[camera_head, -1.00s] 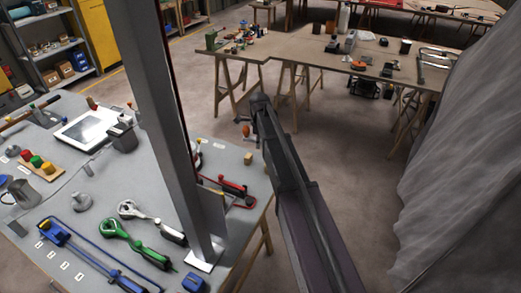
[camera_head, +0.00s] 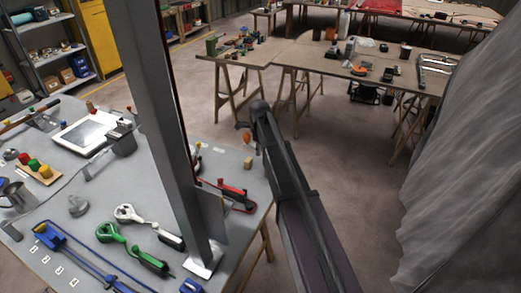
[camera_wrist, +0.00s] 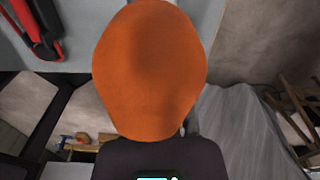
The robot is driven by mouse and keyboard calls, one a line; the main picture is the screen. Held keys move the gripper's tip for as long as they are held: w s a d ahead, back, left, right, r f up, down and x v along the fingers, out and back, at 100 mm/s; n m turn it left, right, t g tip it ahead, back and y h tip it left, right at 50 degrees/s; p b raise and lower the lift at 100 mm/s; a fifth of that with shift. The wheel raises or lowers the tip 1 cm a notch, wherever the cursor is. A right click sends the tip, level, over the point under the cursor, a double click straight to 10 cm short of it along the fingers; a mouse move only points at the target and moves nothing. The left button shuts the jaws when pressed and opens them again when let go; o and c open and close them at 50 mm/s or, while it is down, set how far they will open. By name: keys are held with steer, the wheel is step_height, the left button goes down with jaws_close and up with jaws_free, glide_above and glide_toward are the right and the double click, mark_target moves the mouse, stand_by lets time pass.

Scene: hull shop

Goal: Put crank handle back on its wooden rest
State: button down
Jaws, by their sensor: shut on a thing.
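An orange, rounded piece, which I take to be the crank handle, fills the middle of the wrist view (camera_wrist: 150,70). My gripper is shut on it; the dark gripper body shows below it, and the orange piece hides the fingertips. In the head view the orange piece is small (camera_head: 247,136), just left of the end of my dark arm, apparently beyond the far right corner of the grey table (camera_head: 100,188). A small wooden block (camera_head: 248,163) stands on that table near the right edge. I cannot tell whether it is the wooden rest.
A red-handled tool (camera_head: 236,192) lies near the block and shows in the wrist view (camera_wrist: 35,25). Green (camera_head: 130,248) and blue (camera_head: 75,250) tools lie nearer. A grey upright post (camera_head: 170,130) hides part of the table. A grey drape (camera_head: 450,170) hangs right.

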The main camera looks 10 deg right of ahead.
steer(key=shift+f+b, duration=1.55)
steer(key=shift+f, duration=0.2)
steer(key=shift+f+b, duration=2.2)
steer(key=shift+f, duration=0.05)
stand_by(2.9)
steer(key=shift+c, duration=2)
jaws_free()
steer(key=o, duration=0.4)
steer(key=shift+w, duration=0.1)
